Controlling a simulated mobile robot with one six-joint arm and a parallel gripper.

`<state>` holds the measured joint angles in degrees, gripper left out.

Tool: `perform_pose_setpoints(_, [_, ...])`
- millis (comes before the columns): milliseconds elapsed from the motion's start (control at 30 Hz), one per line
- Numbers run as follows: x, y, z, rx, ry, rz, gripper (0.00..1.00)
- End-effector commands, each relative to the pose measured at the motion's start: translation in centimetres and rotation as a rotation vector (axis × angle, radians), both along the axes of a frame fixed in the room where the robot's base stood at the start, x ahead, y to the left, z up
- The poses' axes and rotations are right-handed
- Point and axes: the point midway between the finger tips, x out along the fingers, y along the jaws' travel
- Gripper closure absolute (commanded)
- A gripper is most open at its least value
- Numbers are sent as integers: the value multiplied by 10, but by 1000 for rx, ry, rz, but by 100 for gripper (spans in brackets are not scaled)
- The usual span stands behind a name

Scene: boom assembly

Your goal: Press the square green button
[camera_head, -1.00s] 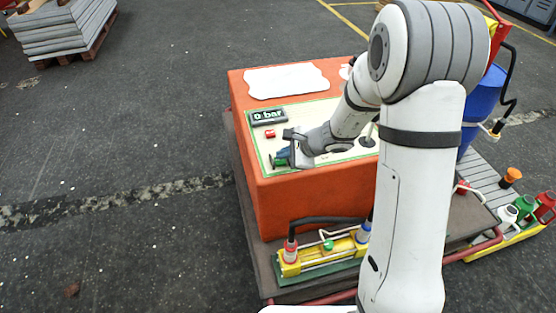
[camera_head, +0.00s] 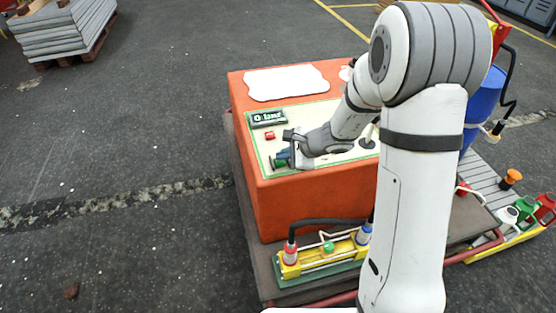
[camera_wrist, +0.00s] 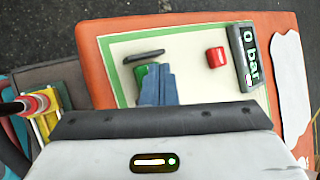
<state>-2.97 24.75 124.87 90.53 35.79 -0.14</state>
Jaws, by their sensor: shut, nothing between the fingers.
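The green button (camera_wrist: 147,72) is on the pale panel of the orange box, and the blue fingers of my gripper (camera_wrist: 157,84) partly cover it in the wrist view. A thin dark bar (camera_wrist: 144,56) lies beside the button.
A red button (camera_wrist: 215,57) and a display (camera_wrist: 246,56) reading about 0 bar are on the same panel. A white sheet (camera_head: 286,81) lies at the box's back. A yellow hydraulic unit (camera_head: 327,251) with hoses stands in front. The floor left of the box is clear.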

Motion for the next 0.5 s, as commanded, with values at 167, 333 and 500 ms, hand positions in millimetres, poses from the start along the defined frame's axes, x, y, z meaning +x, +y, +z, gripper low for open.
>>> perform_pose_setpoints(167, [0,0,12,0,-1,1,100])
perform_pose_setpoints(333, [0,0,12,0,-1,1,100])
perform_pose_setpoints(500, [0,0,12,0,-1,1,100])
